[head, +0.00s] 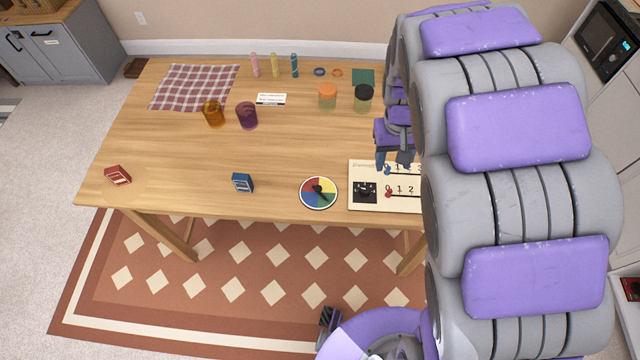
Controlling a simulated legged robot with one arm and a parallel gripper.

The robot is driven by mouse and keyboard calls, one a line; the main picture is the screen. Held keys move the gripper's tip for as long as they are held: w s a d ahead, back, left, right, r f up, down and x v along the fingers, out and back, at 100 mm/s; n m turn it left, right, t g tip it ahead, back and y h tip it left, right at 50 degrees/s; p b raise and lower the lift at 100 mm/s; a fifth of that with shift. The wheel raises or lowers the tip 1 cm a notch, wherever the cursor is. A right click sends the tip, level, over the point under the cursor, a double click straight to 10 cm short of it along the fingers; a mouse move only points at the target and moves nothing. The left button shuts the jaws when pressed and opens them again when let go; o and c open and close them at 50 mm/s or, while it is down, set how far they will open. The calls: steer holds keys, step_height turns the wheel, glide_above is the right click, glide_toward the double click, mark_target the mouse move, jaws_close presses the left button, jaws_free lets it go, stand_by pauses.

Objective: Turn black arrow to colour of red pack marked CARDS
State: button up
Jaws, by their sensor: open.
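My arm hides the table's right side.
A blue pack (242,182) lies left of the disc. The cream score board (358,203) with numbers and pegs is right of it. Amber (213,114) and purple (247,116) glasses, lidded jars (327,98) and a checked cloth (195,86) stand farther back. The table's middle is clear.

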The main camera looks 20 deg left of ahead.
steer(key=w+a+f+n, duration=0.2)
steer(key=w+a+f, duration=0.4)
steer(key=a, duration=0.4)
steer(key=n, duration=0.3)
glide_above(318, 187)
step_height(318, 187, down, 9)
steer(key=shift+y, duration=0.3)
step_height(318, 187, down, 17)
steer(key=shift+r+b, duration=0.1)
steer(key=shift+b, duration=1.1)
jaws_close()
